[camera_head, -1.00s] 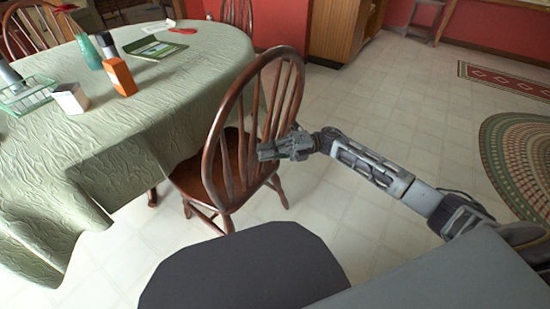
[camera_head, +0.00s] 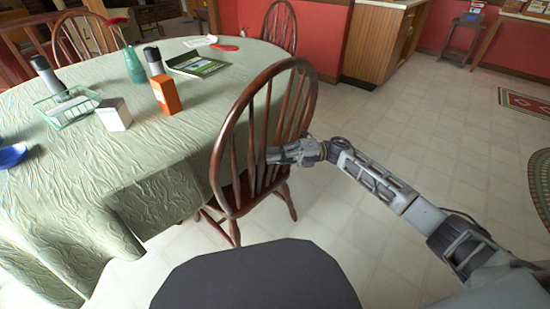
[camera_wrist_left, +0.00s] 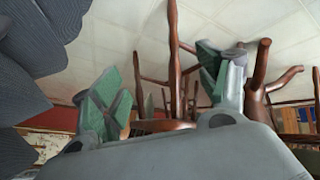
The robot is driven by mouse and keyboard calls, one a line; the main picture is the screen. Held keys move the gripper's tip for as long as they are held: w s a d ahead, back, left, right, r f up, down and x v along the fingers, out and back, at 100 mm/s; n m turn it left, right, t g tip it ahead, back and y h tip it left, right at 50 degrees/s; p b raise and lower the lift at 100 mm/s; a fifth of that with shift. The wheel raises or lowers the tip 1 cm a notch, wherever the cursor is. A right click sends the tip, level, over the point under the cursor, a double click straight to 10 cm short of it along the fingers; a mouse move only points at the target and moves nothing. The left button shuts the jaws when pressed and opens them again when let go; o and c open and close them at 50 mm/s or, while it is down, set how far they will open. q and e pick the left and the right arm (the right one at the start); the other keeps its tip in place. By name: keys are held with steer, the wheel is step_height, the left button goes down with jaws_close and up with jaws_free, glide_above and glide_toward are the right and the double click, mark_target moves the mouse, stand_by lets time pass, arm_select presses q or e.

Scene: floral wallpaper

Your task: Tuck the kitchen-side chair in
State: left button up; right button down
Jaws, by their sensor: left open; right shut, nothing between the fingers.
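The brown wooden chair (camera_head: 229,122) with a hooped spindle back stands at the near right side of the table (camera_head: 70,165), which has a pale green cloth. The front of its seat is hidden under the cloth's edge. My right gripper (camera_head: 277,155) is shut with nothing in it, at the spindles on the room side of the chair back; I cannot tell whether it presses on them. My left gripper (camera_wrist_left: 160,88) is open and empty in the left wrist view, with brown wooden legs (camera_wrist_left: 173,60) beyond its fingers. It is out of the head view.
Other chairs stand at the table's far side (camera_head: 279,24) and far left (camera_head: 85,38). An orange box (camera_head: 166,94), a white carton (camera_head: 114,114), bottles and a glass dish stand on the table. A wooden cabinet (camera_head: 375,42) is behind. The tiled floor (camera_head: 440,110) to the right is clear.

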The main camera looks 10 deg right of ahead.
arm_select(q)
steer(key=shift+s+a+f, duration=0.1)
steer(key=shift+s+f, duration=0.1)
steer(key=shift+f, duration=0.15)
arm_select(e)
steer(key=shift+w+a, duration=0.3)
steer(key=shift+a, duration=0.35)
steer(key=shift+g, duration=0.3)
arm_select(q)
steer(key=shift+w+r, duration=0.15)
steer(key=shift+w, duration=0.1)
arm_select(e)
steer(key=shift+s+f, duration=0.1)
steer(key=shift+s, duration=0.15)
arm_select(q)
steer(key=shift+s+d+r+p, duration=0.75)
steer(key=shift+s+r+p, duration=0.1)
steer(key=shift+s, duration=0.15)
arm_select(e)
steer(key=s+d+f, duration=0.1)
steer(key=d, duration=1.2)
steer(key=shift+s+d+f, duration=0.2)
steer(key=shift+s+f, duration=0.1)
steer(key=shift+f, duration=0.05)
